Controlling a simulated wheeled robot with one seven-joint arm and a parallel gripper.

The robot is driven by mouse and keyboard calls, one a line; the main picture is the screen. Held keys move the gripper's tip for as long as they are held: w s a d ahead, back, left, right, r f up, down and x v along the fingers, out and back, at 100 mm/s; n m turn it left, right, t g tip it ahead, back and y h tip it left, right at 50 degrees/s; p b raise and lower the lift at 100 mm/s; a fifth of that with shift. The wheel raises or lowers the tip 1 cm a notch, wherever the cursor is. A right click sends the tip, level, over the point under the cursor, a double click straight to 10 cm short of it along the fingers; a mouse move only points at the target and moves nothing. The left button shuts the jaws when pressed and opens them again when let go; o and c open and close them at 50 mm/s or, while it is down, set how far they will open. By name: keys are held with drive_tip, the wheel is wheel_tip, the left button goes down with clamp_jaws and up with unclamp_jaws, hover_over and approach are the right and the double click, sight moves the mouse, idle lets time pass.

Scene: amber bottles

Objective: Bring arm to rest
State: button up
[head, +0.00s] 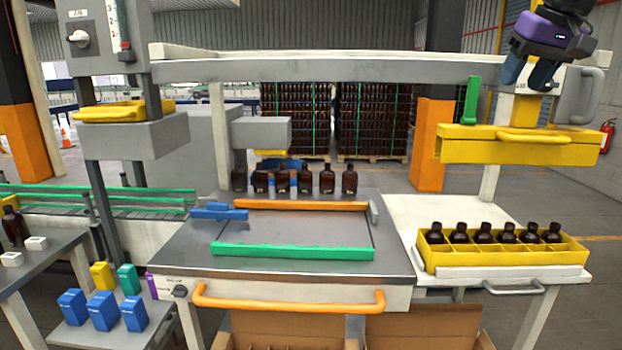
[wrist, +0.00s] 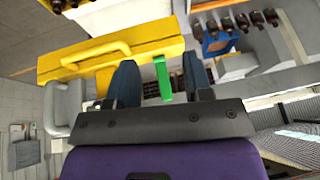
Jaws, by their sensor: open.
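My gripper (head: 528,73) is at the upper right of the head view, raised above the yellow beam with a handle (head: 520,146). Its two dark blue fingers are apart, with nothing held between them. In the wrist view my gripper (wrist: 160,82) shows the same open fingers. The yellow beam (wrist: 110,52) lies beyond them there, and a green upright piece (wrist: 163,78) shows in the gap between the fingers. I cannot tell whether the fingers touch anything. In the head view the green piece (head: 472,100) stands at the beam's left end.
Amber bottles (head: 305,180) stand in a row at the back of the grey table (head: 190,245). A yellow crate (head: 500,257) with several bottles sits on the white side table (head: 405,215). A grey machine column (head: 100,40) stands at left. Blue boxes (head: 103,310) are at lower left.

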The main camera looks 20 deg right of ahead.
drive_tip(key=s+a+f+n, duration=0.1)
drive_tip(key=s+a+f, duration=0.6)
drive_tip(key=a+f, duration=0.2)
drive_tip(key=s+a+f+n, duration=0.2)
drive_tip(key=s+a+f, duration=0.4)
drive_tip(key=a+f, duration=0.3)
drive_tip(key=a, duration=0.2)
drive_tip(key=shift+s+a+f+n, duration=0.2)
drive_tip(key=shift+s+a+n, duration=0.1)
drive_tip(key=shift+s+a, duration=0.05)
